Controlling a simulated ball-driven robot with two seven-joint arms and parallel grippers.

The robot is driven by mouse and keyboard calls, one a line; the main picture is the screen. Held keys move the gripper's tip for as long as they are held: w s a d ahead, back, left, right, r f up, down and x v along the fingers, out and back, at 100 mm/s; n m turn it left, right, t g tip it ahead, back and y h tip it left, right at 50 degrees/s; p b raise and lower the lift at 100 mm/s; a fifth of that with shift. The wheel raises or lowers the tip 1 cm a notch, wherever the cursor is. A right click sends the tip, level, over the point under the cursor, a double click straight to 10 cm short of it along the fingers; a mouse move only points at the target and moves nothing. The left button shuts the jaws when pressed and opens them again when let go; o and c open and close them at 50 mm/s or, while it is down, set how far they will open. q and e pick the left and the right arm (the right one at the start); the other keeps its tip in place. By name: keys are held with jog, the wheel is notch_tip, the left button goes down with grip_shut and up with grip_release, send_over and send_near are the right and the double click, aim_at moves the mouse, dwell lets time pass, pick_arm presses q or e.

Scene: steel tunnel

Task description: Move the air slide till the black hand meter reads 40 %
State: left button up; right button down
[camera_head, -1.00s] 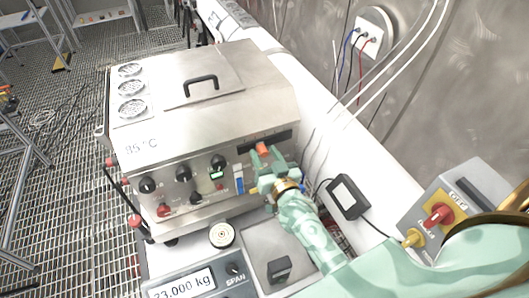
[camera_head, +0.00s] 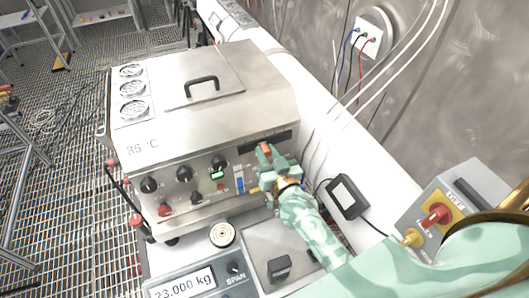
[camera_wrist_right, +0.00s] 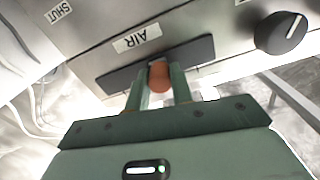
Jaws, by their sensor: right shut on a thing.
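The air slide is an orange knob (camera_head: 266,148) in a dark slot (camera_head: 284,137) on the front of the steel machine. My right gripper (camera_head: 268,153) is shut on this knob. In the right wrist view the orange knob (camera_wrist_right: 160,75) sits between both fingers, near the middle of the dark slot (camera_wrist_right: 199,51). An AIR label (camera_wrist_right: 137,38) is beside the slot, and a SHUT label (camera_wrist_right: 58,11) is at the upper left. A black-framed hand meter (camera_head: 347,197) lies on the white ledge with a cable; its reading is not legible. My left gripper is not in view.
The steel machine (camera_head: 200,120) has black and red knobs below the slot. A scale panel (camera_head: 185,284) and a steel plate (camera_head: 270,240) are in front. A grey switch box (camera_head: 437,215) with a red knob stands at right, near my right arm.

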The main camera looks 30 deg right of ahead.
jog(key=shift+d, duration=0.2)
jog(key=c, duration=1.2)
grip_release()
jog(key=shift+w, duration=0.1)
jog(key=s+a+b, duration=0.1)
jog(key=s+b, duration=0.1)
jog(key=s, duration=1.4)
jog(key=shift+s, duration=0.2)
jog(key=shift+f, duration=0.1)
